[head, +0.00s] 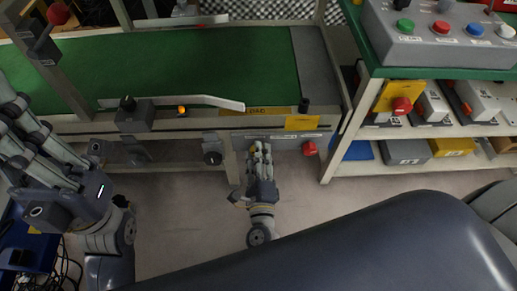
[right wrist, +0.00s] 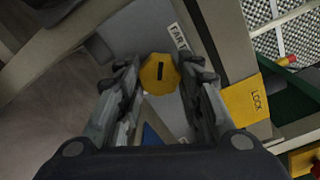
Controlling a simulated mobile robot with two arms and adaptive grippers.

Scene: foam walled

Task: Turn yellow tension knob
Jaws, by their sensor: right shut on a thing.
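The yellow tension knob (right wrist: 159,73) is an octagonal yellow disc with a dark slot mark, on a grey panel beside a label. In the right wrist view it sits between the two fingertips of my right gripper (right wrist: 160,76), which is shut on it. In the head view my right gripper (head: 259,150) reaches up to the panel below the conveyor's front rail and mostly hides the knob. My left gripper (head: 22,130) is at the left edge of the head view, away from the knob; its fingertips are partly cut off.
A green conveyor belt (head: 200,60) runs above the panel. A red knob (head: 309,148) is right of my right gripper, a black knob (head: 212,157) left of it. A yellow lock tag (right wrist: 247,102) is close by. A shelf rack (head: 340,150) stands right.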

